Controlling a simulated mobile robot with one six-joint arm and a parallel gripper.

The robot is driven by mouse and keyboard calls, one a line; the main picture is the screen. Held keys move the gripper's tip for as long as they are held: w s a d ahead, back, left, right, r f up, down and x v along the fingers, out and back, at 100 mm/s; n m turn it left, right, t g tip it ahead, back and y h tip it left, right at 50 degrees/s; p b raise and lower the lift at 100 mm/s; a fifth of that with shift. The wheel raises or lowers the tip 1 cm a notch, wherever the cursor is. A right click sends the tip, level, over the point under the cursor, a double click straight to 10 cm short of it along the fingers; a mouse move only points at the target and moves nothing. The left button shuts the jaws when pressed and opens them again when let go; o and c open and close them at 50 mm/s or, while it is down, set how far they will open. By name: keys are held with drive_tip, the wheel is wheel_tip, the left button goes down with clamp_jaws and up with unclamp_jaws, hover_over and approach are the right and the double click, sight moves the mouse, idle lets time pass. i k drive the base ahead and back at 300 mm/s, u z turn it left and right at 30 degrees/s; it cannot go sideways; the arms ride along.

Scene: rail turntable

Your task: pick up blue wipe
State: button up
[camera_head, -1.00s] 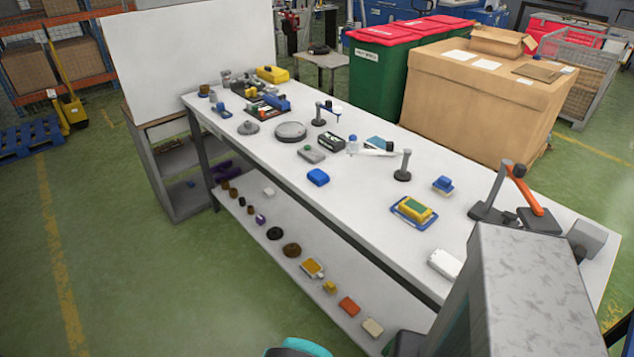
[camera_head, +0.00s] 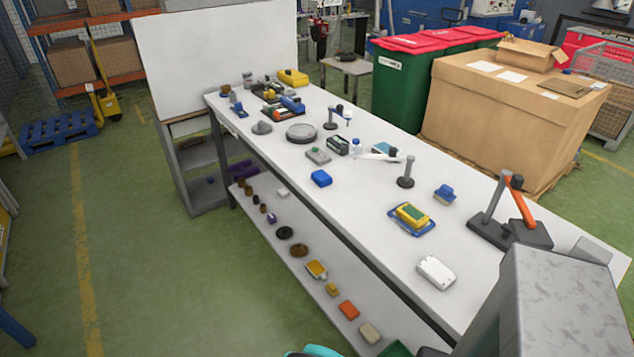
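A small, soft-edged blue block (camera_head: 321,178), which looks like the blue wipe, lies near the front edge of the long white table (camera_head: 365,215), around its middle. It lies apart from the things around it, with bare tabletop in front of it. A second blue item (camera_head: 444,193) with a pale base sits farther right on the table; I cannot tell exactly what it is. My gripper is not in view.
A blue tray with a yellow-green block (camera_head: 411,217), a white box (camera_head: 436,272) and an orange-handled lever press (camera_head: 512,220) stand toward the right. A round grey disc (camera_head: 301,133) and small stands are farther back. A lower shelf (camera_head: 290,262) holds several parts.

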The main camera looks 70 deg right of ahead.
sight(320, 177)
drive_tip(key=z, duration=0.15)
drive_tip(key=i, duration=0.9)
drive_tip(key=u, duration=0.05)
